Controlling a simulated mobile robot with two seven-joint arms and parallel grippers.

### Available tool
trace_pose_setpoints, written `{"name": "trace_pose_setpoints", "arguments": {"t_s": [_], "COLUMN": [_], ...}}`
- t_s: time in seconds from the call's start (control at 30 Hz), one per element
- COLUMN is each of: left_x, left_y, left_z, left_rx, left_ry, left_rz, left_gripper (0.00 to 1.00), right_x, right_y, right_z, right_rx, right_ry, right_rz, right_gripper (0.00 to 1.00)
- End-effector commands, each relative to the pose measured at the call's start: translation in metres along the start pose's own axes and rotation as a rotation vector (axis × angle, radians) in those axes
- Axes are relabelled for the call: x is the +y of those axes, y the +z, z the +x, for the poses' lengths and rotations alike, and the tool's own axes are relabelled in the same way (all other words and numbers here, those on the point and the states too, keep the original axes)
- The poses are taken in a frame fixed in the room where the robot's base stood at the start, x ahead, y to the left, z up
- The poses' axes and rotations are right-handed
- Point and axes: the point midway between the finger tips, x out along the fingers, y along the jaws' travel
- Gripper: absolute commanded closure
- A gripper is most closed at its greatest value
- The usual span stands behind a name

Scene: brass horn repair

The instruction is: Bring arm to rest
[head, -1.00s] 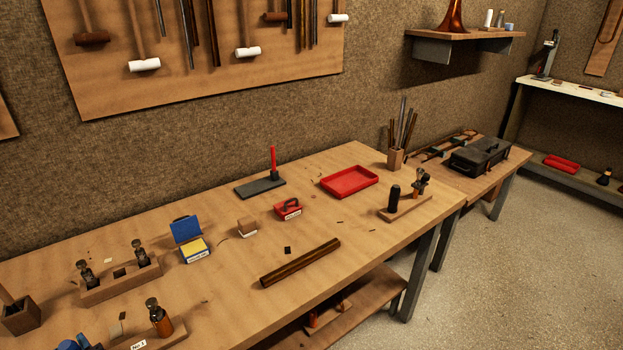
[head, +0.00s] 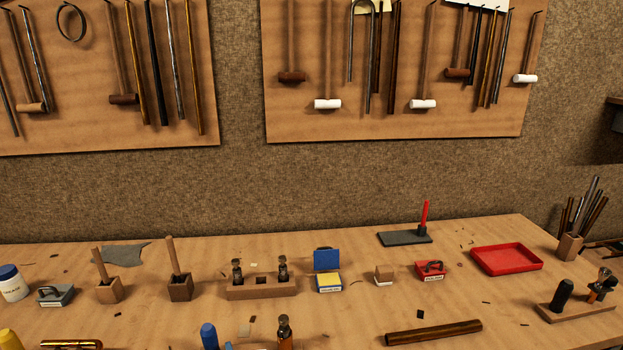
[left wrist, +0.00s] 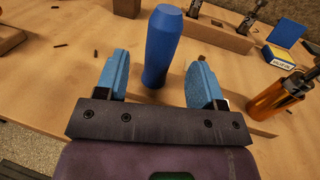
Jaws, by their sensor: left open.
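My left gripper (left wrist: 157,80) shows in the left wrist view with its two blue-padded fingers spread wide. It is open. A blue rounded handle or bottle (left wrist: 163,45) stands upright just beyond and between the fingers, with no visible contact. In the head view a blue top (head: 209,335) shows at the bottom edge, and a small blue shape (head: 228,346) beside it may be part of my left gripper. My right gripper is in no view.
Tool boards (head: 240,134) hang behind.

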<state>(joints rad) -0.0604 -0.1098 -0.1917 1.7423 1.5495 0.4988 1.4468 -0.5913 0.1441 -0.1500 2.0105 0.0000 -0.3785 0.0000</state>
Motion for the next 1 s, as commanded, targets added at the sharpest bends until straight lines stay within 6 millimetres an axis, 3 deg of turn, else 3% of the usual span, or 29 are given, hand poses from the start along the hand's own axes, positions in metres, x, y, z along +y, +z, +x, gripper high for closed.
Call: {"name": "trace_pose_setpoints", "arguments": {"t_s": [0.1,0.3,0.63,0.77,1.0], "left_x": [0.001,0.001,-0.003,-0.017,-0.039], "left_y": [-0.001,0.000,0.001,0.009,0.024], "left_z": [-0.022,-0.049,-0.062,-0.063,-0.070], "left_rx": [0.002,0.000,-0.004,-0.063,-0.301], "left_ry": [0.001,0.001,-0.017,-0.094,-0.235], "left_rz": [0.000,0.000,0.093,0.358,1.142], "left_gripper": [0.38,0.38,0.38,0.38,0.38], "right_x": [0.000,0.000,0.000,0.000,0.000], "right_y": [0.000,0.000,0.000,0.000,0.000], "right_z": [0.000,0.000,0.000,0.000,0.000], "right_rx": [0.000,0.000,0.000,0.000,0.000], "right_ry": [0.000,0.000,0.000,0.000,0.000], "right_rz": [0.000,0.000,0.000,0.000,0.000], "right_gripper": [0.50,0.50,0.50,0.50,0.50]}}
